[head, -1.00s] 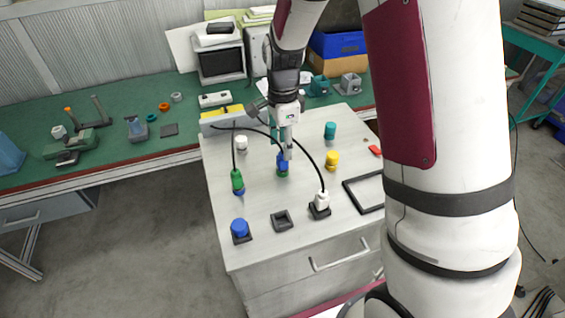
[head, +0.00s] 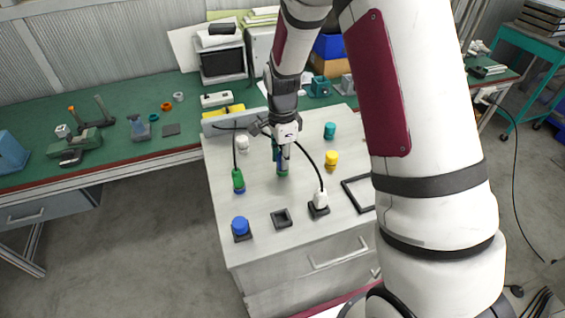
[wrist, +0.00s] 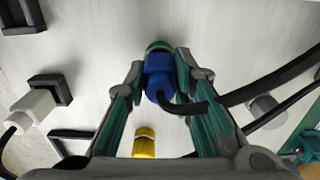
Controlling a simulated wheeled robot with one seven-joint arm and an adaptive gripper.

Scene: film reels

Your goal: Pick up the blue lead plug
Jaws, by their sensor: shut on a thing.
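The blue lead plug (wrist: 158,75) sits between the two fingers of my gripper (wrist: 158,88) in the wrist view, with a black cable curving off to the right. The fingers are shut on its sides. A green round piece (wrist: 158,46) shows just beyond the plug, against its end. In the head view my gripper (head: 281,150) points down over the cabinet top. The blue plug (head: 279,157) shows partly between its fingers, with the green piece (head: 282,173) directly below. I cannot tell whether the plug is seated in it or lifted.
Black cables loop near my gripper.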

